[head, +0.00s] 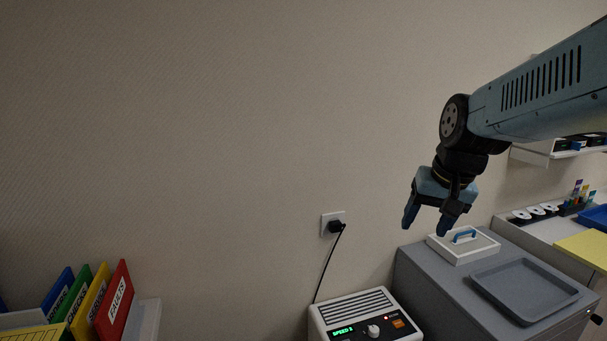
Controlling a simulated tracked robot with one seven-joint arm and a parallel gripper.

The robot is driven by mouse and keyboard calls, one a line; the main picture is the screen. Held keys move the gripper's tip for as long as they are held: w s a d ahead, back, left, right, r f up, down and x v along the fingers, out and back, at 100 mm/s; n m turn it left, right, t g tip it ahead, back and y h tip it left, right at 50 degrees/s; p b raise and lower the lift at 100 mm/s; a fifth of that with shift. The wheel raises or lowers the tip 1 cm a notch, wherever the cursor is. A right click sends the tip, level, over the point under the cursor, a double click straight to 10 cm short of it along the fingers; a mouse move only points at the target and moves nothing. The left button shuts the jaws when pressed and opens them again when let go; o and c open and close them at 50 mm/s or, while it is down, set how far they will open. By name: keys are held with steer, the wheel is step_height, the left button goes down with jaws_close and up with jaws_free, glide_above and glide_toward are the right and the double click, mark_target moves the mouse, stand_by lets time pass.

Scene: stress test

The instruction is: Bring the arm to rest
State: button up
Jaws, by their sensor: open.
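My gripper (427,226) hangs from my blue arm at the right of the head view. Its two blue fingers point down and are apart, with nothing between them. A white lid with a blue handle (463,247) on the cabinet appears just below and right of the fingers. I cannot tell the exact height of the fingers above it.
The grey cabinet (425,277) also bears a grey tray (527,289). A white device with a lit display (365,317) stands left of it, near a plugged wall socket (333,224). Coloured binders (115,301) stand at lower left. A shelf (540,152) is behind my arm. The wall area between is clear.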

steer(key=s+r+n+t+h, duration=0.1)
steer(key=s+r+n+t, duration=0.1)
steer(key=s, duration=0.7)
steer(key=shift+r, duration=0.4)
steer(key=shift+s+d, duration=0.1)
